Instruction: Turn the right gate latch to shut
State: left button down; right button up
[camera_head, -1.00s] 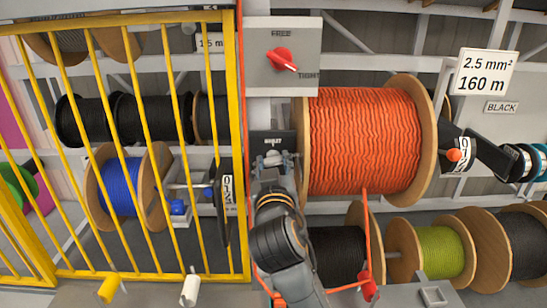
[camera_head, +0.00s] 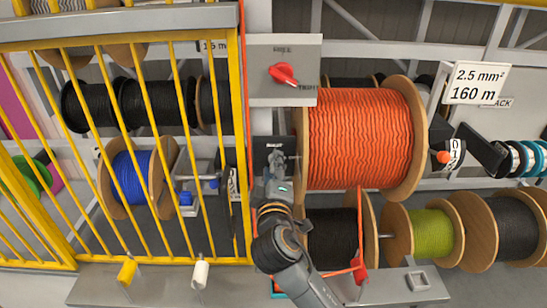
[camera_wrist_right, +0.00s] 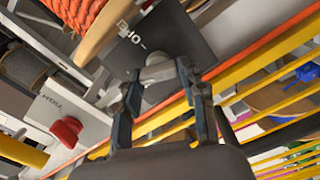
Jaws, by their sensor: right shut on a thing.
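The right gate latch shows as a dark plate with white lettering (camera_head: 268,145) on the grey post beside the yellow gate (camera_head: 243,150). In the right wrist view the plate (camera_wrist_right: 205,35) carries lettering that looks like "OPEN", partly cut off, and a grey latch handle (camera_wrist_right: 157,70) in front of it. My right gripper (camera_head: 277,166) is at the latch. In the wrist view its fingers (camera_wrist_right: 160,82) are on both sides of the handle, shut on it. The exact angle of the handle is hard to tell. My left gripper is not in view.
A grey box with a red knob (camera_head: 284,74) is above the latch. A large orange cable reel (camera_head: 360,138) stands close on the right. Blue (camera_head: 130,178) and black reels are behind the gate bars. A yellow peg (camera_head: 127,271) and a white peg (camera_head: 200,274) stand below.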

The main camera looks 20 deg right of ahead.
jog(key=shift+n+p, duration=1.7)
jog(key=shift+n, duration=0.6)
jog(key=o, duration=1.2)
jog(key=shift+f, duration=0.1)
jog(key=shift+c, duration=0.2)
jog(key=v, duration=1.2)
